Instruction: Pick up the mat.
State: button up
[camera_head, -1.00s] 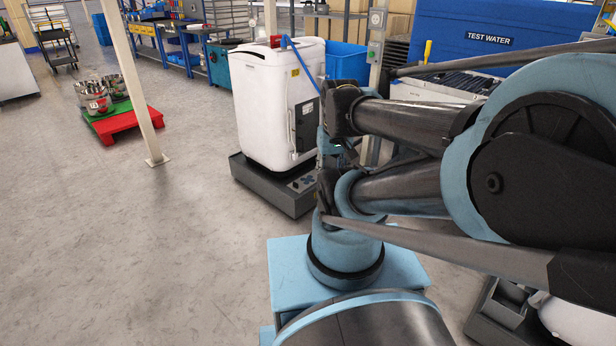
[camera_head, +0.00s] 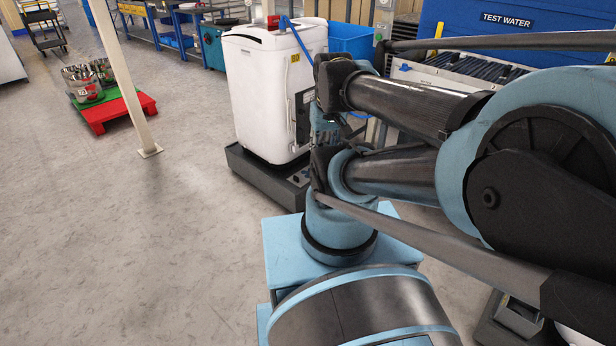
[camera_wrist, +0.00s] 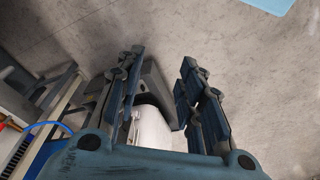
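I cannot make out a mat for certain in either view. A flat green surface (camera_head: 124,94) lies on a low red platform (camera_head: 118,115) at the left of the head view, and it may be a mat or part of the platform. Metal pots (camera_head: 83,86) stand on the green surface. My gripper (camera_wrist: 160,62) shows in the wrist view with its two fingers spread apart and nothing between them. It is far from the red platform. My arm covers the right side of the head view.
The grey floor at left is clear.

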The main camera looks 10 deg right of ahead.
jog(key=w+r, duration=0.4)
jog(key=w, duration=0.4)
jog(key=n+g, duration=0.2)
jog(key=n, duration=0.5)
send_over(298, 178)
notch_tip(298, 178, down, 41)
jog(key=f, duration=1.3)
jog(key=shift+s+a, duration=0.15)
jog(key=shift+s, duration=0.15)
jog(key=shift+w+d+f, duration=0.1)
jog(key=shift+w+f, duration=0.05)
jog(key=shift+f, duration=1.15)
jog(key=shift+w+d+f, duration=0.1)
jog(key=shift+f, duration=1.15)
grip_shut()
